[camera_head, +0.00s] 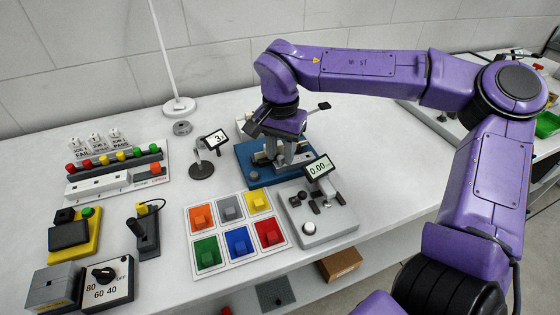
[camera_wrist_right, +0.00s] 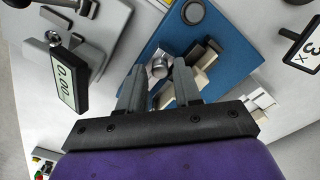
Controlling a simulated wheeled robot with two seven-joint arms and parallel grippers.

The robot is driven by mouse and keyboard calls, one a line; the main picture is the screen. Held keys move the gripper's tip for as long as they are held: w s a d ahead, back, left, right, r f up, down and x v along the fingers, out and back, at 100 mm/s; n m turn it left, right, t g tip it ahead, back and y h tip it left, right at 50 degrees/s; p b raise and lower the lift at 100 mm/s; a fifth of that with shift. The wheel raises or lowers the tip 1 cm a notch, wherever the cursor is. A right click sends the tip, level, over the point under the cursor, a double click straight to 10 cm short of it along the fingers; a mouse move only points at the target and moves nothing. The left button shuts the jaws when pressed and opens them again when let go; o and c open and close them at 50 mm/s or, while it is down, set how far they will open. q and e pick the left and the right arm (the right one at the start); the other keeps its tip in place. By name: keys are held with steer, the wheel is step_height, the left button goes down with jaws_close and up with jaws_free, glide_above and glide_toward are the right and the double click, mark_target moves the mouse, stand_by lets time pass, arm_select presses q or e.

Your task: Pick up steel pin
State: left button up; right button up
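A short silver cylinder, which looks like the steel pin (camera_wrist_right: 158,68), stands upright on the blue fixture plate (camera_wrist_right: 160,38) in the right wrist view. My right gripper (camera_wrist_right: 160,75) points down over the plate with its two fingers apart. The silver cylinder shows between or just beyond the fingertips, with gaps at its sides. In the head view my right gripper (camera_head: 280,155) is over the blue plate (camera_head: 256,176), and its wrist hides the pin. My left gripper is not in view.
A grey device with a 0.00 display (camera_head: 318,167) stands close in front of the plate. A small display on a stand (camera_head: 215,140) is to its left. A tray of coloured blocks (camera_head: 219,215) lies in front. Switch boxes and a light row fill the left side.

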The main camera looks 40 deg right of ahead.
steer(key=shift+f, duration=0.5)
jaws_close()
steer(key=shift+r, duration=0.15)
